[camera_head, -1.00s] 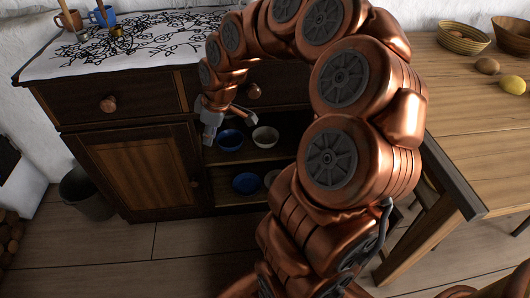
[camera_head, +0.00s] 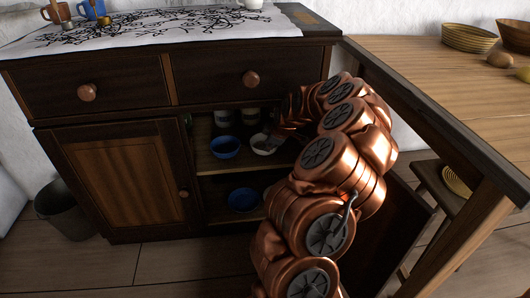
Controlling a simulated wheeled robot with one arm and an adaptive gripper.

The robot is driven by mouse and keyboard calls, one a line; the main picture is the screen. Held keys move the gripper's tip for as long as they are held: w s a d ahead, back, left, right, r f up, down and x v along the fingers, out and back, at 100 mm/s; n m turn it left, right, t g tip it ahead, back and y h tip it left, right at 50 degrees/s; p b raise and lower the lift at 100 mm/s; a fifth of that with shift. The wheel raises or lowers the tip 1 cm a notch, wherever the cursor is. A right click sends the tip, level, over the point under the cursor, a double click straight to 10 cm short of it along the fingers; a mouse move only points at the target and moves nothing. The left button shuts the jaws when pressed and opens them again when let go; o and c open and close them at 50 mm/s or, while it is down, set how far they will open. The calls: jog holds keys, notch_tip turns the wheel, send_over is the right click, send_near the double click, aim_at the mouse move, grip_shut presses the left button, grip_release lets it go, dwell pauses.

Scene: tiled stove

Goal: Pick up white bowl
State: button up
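The white bowl (camera_head: 261,148) stands on the upper shelf of the open cabinet, to the right of a blue bowl (camera_head: 225,149). My arm reaches into the open compartment from the right. My gripper (camera_head: 272,146) is at the right side of the white bowl, partly dark in the shade. Its fingers are too small to make out, and I cannot tell whether they touch the bowl.
Another blue bowl (camera_head: 243,201) is on the lower shelf. Jars (camera_head: 224,118) stand behind the bowls. The cabinet's left door (camera_head: 127,182) is shut. A wooden table (camera_head: 450,75) with baskets (camera_head: 469,38) is at the right.

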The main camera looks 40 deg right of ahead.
jog(key=shift+b+x, duration=1.25)
jog(key=shift+x, duration=2.5)
grip_shut()
